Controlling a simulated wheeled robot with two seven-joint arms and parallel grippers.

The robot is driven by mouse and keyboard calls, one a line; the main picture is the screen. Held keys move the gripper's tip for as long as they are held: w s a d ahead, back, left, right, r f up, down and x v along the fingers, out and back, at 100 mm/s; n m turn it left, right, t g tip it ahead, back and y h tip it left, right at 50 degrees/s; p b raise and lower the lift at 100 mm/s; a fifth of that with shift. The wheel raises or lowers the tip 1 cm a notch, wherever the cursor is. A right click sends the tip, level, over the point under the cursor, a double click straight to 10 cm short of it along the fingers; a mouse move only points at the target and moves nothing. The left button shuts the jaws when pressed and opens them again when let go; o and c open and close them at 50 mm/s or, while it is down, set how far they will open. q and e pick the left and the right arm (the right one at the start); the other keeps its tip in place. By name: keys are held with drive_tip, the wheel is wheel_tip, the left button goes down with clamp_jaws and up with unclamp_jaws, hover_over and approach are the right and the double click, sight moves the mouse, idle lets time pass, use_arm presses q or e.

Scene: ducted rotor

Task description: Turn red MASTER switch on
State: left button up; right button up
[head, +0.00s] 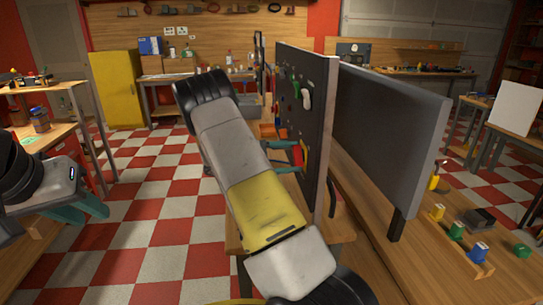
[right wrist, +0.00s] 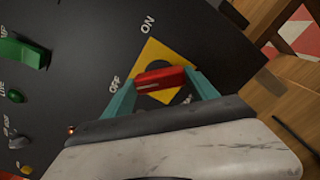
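The red MASTER switch (right wrist: 160,80) is a red bar handle on a yellow plate (right wrist: 158,54) with a black round centre, mounted on a dark panel (head: 303,105). White ON and OFF labels stand beside the plate. My right gripper (right wrist: 161,84) has its teal fingers at opposite ends of the red handle, and the handle fills the gap between them. In the head view my right gripper (head: 299,156) is at the panel's left face, and my forearm hides part of the scene. My left gripper (head: 96,216) hangs empty at the left, its teal fingers apart.
A green switch (right wrist: 22,53) and several small knobs sit on the same panel. A second grey panel (head: 385,130) stands to the right on the wooden bench (head: 385,260), which holds coloured blocks. Checkered floor (head: 150,205) is clear between my arms.

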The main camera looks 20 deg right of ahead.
drive_tip(key=c, duration=0.5)
drive_tip(key=shift+c, duration=0.2)
drive_tip(key=shift+m, duration=9)
drive_tip(key=o, duration=1.4)
drive_tip(key=shift+c, duration=0.2)
